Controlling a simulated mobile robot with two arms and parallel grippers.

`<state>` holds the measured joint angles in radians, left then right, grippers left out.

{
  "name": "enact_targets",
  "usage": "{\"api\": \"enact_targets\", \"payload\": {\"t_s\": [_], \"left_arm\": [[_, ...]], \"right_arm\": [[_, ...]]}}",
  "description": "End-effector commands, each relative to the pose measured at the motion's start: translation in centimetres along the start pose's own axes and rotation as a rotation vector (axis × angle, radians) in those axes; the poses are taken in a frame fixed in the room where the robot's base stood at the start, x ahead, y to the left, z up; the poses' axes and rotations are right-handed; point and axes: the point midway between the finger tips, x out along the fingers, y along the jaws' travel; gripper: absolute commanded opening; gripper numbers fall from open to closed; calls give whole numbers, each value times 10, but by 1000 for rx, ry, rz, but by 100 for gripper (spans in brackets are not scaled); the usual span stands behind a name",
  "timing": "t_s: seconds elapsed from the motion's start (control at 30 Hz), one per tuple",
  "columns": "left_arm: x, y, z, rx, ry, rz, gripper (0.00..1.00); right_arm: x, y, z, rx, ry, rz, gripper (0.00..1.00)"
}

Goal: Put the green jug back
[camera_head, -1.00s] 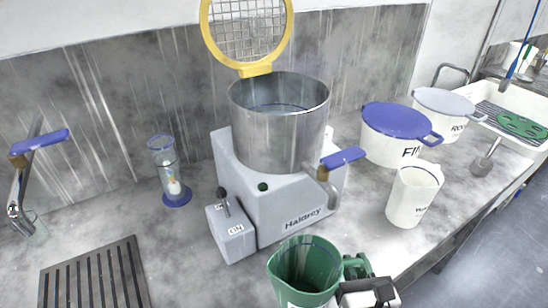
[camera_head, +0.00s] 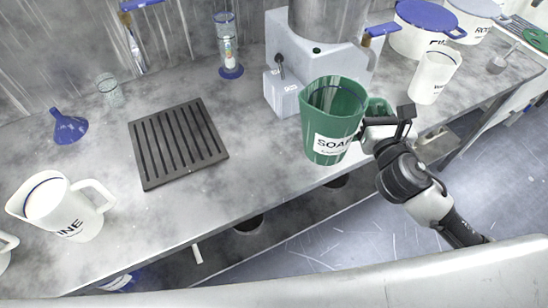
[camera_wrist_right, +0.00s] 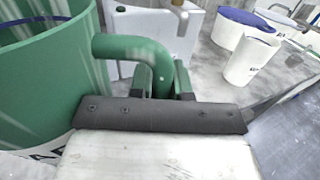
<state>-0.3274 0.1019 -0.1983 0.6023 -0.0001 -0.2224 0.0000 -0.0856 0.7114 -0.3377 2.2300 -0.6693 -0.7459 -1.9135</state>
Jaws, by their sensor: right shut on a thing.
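The green jug (camera_head: 331,122), labelled SOAP, is upright near the front edge of the counter, in front of the grey machine. My right gripper (camera_head: 384,122) is shut on its handle, on the jug's right side. In the right wrist view the green handle (camera_wrist_right: 130,48) runs between the dark fingers, and the jug wall (camera_wrist_right: 45,85) fills the left. I cannot tell whether the jug's base touches the counter. My left gripper is not in view.
A black slotted grate (camera_head: 178,142) lies left of the jug. A white jug (camera_head: 62,205), a blue funnel (camera_head: 68,127) and a glass (camera_head: 110,90) stand farther left. The grey machine (camera_head: 300,70) is behind; another white jug (camera_head: 433,77) stands right.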

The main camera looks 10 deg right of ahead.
Motion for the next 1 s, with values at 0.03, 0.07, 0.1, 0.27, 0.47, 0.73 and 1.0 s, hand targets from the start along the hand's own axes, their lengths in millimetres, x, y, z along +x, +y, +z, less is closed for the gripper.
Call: {"api": "enact_targets", "payload": {"t_s": [0.03, 0.07, 0.1, 0.27, 0.47, 0.73, 1.0], "left_arm": [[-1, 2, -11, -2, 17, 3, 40], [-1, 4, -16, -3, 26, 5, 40], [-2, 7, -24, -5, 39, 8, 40], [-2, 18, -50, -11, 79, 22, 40], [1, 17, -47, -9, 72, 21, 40], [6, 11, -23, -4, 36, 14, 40], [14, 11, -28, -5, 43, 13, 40]], "right_arm": [[5, 4, -2, 5, 0, -2, 0], [8, 8, -5, 6, 0, -3, 0], [12, 15, -9, 7, 0, -1, 0], [35, 45, -33, 8, 2, -2, 0], [58, 78, -57, 6, 1, 0, 0], [68, 91, -76, 1, 1, 0, 0], [68, 90, -108, 1, 1, 1, 0]]}}
